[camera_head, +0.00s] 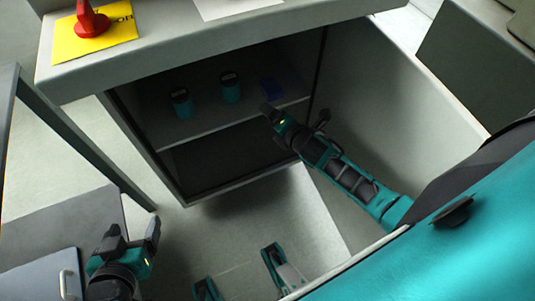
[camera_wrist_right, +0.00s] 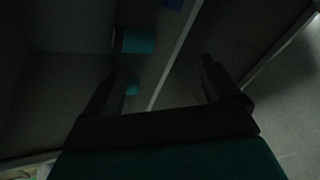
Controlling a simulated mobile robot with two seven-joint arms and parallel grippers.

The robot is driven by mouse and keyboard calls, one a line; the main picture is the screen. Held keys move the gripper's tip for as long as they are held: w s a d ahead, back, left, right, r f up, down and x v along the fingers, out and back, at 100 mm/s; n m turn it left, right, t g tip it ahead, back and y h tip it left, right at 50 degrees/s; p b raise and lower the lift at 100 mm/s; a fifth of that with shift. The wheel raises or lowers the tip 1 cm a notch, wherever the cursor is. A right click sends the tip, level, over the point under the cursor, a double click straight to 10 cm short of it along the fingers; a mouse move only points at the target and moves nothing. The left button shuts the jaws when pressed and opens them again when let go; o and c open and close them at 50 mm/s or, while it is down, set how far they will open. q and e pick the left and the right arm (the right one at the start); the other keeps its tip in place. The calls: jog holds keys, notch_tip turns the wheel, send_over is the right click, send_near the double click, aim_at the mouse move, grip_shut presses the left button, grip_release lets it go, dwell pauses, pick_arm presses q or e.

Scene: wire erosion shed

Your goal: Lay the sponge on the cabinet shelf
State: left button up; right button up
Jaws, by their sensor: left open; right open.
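The cabinet (camera_head: 320,150) stands open, and its shelf (camera_head: 205,127) runs across the inside. My left gripper (camera_head: 132,231) is open and empty at the lower left.
Two teal containers with dark tops, one left (camera_head: 181,103) and one nearer the middle (camera_head: 230,87), stand on the shelf left of the block. The cabinet top (camera_head: 190,50) overhangs the opening. A grey surface with a handle (camera_head: 66,284) is by my left gripper.

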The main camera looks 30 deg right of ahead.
pick_arm(q)
jog(key=shift+a, duration=0.1)
pick_arm(e)
jog(key=s+a+r+m+g+y, duration=0.1)
jog(key=s+a+r+m, duration=0.2)
jog(key=m, duration=0.7)
jog(key=s+a+r+m+g+y, duration=0.1)
jog(key=s+a+r+m, duration=0.2)
jog(key=s+a+m, duration=0.5)
jog(key=s+m, duration=0.3)
jog(key=s, duration=0.1)
jog(key=shift+s+a+r+y, duration=0.15)
jog(key=shift+s+r+y, duration=0.1)
jog(key=shift+y, duration=0.15)
pick_arm(q)
notch_tip(320, 180, up, 5)
jog(key=s+a+y+p, duration=0.1)
jog(key=a+p, duration=0.1)
jog(key=p, duration=0.7)
jog(key=shift+s+a+r+p, duration=0.15)
jog(key=shift+s+a+p, duration=0.15)
jog(key=shift+a, duration=0.1)
pick_arm(e)
notch_tip(320, 180, up, 5)
jog(key=s+d+h, duration=0.1)
jog(key=d, duration=0.2)
jog(key=shift+s+r, duration=0.15)
jog(key=shift+s, duration=0.05)
